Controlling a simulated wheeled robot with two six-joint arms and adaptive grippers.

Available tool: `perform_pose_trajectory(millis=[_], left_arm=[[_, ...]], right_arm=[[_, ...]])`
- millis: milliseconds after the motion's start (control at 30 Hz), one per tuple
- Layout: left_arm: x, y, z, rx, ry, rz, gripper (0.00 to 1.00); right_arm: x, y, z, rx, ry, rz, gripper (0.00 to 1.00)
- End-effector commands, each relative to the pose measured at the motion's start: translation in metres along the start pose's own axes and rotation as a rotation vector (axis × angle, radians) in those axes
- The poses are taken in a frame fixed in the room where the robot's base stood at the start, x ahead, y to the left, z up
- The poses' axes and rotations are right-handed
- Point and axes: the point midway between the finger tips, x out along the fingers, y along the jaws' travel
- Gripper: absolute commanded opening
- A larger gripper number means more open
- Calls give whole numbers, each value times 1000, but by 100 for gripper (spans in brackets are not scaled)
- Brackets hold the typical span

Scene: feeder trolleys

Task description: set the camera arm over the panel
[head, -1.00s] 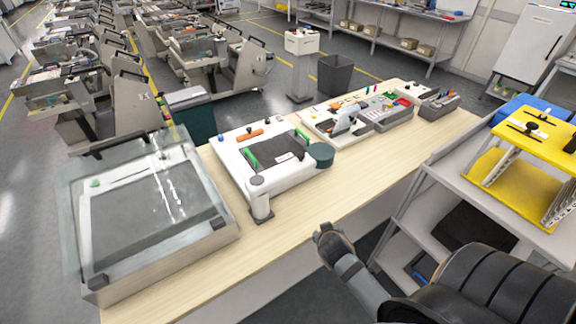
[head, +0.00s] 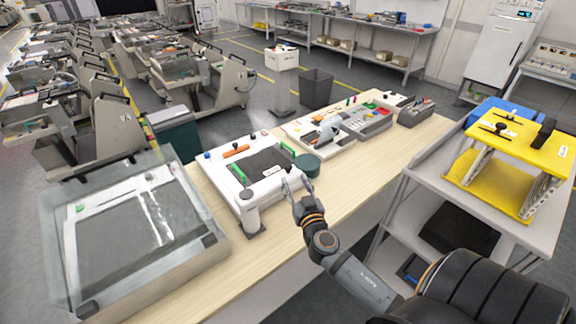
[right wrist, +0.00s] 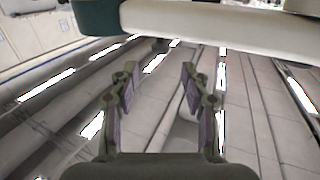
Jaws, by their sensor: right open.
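The camera arm (head: 268,184) appears as a pale beam along the front edge of the white-framed panel (head: 262,160). It runs from a short upright post (head: 250,213) to a dark green round head (head: 306,166), beside the dark middle of the panel rather than across it. My right gripper (head: 297,184) is open and empty, just in front of the beam near the green head. In the right wrist view the beam (right wrist: 210,18) crosses the top, beyond the open fingers (right wrist: 159,80), with the green head (right wrist: 97,17) at its left. My left gripper is not in view.
A clear-lidded box (head: 135,225) stands left on the wooden bench (head: 345,175). A parts board (head: 300,132) and grey tray (head: 367,124) lie further back. A trolley shelf (head: 425,172) with a yellow fixture (head: 490,190) stands right. The front bench strip is bare.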

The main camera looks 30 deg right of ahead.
Motion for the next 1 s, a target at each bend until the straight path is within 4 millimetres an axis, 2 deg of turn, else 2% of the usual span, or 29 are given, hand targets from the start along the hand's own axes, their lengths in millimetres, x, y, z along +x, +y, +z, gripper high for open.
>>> perform_pose_trajectory(millis=[33,200,400,767,1000], left_arm=[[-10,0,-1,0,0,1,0],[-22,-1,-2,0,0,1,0],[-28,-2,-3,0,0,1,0],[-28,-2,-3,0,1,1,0],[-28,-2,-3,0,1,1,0]], right_arm=[[11,0,-7,2,2,3,47],[48,0,-6,1,1,3,47],[77,0,-3,1,0,3,47],[84,0,0,1,-1,2,47],[84,0,0,1,-1,2,14]])
